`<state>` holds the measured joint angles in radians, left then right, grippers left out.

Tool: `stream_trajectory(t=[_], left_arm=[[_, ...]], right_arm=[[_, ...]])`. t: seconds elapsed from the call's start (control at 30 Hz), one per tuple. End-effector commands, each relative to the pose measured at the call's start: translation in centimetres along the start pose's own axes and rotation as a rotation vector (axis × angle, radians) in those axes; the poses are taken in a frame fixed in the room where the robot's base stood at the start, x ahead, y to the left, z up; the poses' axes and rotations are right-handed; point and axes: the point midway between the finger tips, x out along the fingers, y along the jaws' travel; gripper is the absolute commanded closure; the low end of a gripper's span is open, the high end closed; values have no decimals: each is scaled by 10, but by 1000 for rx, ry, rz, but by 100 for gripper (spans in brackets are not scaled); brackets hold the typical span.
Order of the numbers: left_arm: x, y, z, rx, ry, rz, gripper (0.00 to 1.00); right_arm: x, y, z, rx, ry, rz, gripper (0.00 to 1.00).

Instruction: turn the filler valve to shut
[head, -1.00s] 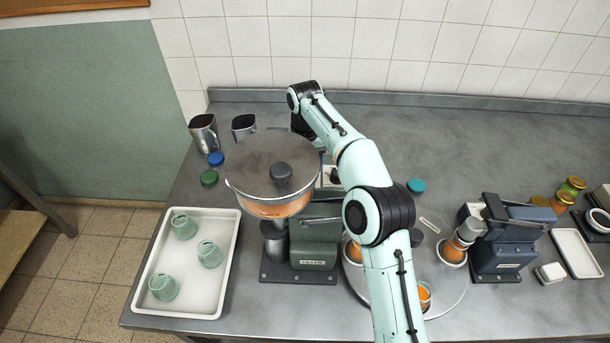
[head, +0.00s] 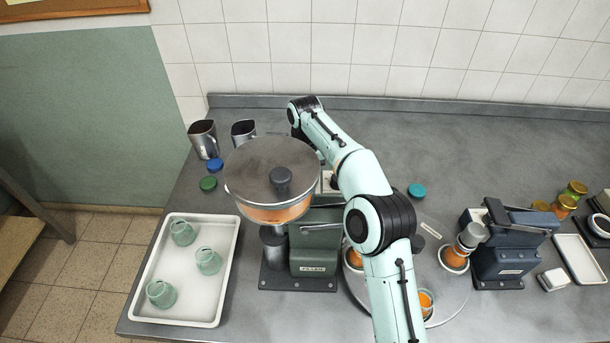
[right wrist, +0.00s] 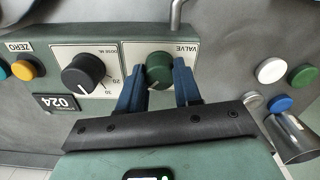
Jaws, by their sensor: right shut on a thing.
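The filler (head: 314,262) is a dark green machine with a round, lidded hopper (head: 260,165) holding orange contents. Its green valve knob (right wrist: 159,68) sits on a white panel marked VALVE, upside down in the right wrist view. My right gripper (right wrist: 160,78) has its two blue fingers on either side of this knob, shut on it. The knob's pointer position is hard to read. In the head view, the right gripper and knob are hidden behind the hopper and my arm. My left gripper is not in view.
A black dose knob (right wrist: 83,75) sits beside the valve panel. A white tray (head: 229,250) with green jars stands left of the filler. Metal jugs (head: 204,140) stand behind it. A turntable (head: 455,292) with orange-filled jars and a blue capping machine (head: 505,245) are at right.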

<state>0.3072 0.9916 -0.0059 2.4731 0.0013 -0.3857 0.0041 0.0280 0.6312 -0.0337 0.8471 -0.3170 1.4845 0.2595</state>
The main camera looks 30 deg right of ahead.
Motion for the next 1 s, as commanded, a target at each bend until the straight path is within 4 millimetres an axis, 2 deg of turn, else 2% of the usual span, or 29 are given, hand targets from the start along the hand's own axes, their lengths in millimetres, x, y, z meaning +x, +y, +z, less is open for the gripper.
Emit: stream_trajectory(t=[0.27,0.7,1.0], left_arm=[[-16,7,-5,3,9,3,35],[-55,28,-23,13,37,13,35],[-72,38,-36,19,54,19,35]], right_arm=[[-3,0,-1,-120,0,1,97],[-5,0,-1,-509,0,0,97],[-4,0,-2,-740,2,0,97]])
